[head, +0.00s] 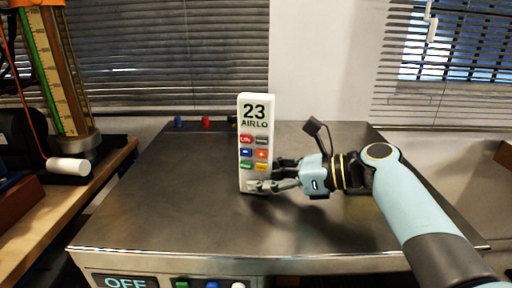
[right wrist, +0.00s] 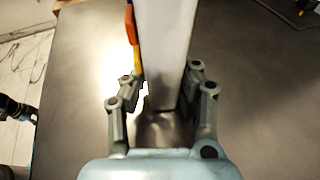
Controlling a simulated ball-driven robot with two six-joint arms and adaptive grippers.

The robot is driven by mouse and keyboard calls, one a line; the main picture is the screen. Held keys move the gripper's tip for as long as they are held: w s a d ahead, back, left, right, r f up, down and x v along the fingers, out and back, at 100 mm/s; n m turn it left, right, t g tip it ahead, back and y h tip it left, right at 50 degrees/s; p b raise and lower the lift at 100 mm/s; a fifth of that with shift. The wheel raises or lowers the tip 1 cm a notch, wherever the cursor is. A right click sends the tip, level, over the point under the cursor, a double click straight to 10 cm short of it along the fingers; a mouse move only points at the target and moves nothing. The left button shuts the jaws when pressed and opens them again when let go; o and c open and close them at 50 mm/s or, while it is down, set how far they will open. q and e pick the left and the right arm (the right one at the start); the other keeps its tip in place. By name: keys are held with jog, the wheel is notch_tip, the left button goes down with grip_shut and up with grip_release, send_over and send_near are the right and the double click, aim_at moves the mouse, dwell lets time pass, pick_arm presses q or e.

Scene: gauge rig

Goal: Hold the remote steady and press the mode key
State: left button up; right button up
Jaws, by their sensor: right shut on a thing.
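The remote (head: 255,107) is a white upright block on the metal bench top. Its face shows "23", "AIRLO" and several coloured keys in two columns: red, grey, blue, orange, green and yellow. The red key (head: 246,140) seems to read "ON"; I cannot read which one is the mode key. My right gripper (head: 262,176) is shut on the lower part of the remote from the right. In the right wrist view the fingers (right wrist: 160,88) lie on both sides of the white body (right wrist: 165,40), with key edges along its left side. My left gripper does not show in the head view.
The bench top (head: 160,205) is clear around the remote. Blue and red posts (head: 206,122) stand at its back edge. A front panel reads "OFF" (head: 125,282) beside coloured buttons.

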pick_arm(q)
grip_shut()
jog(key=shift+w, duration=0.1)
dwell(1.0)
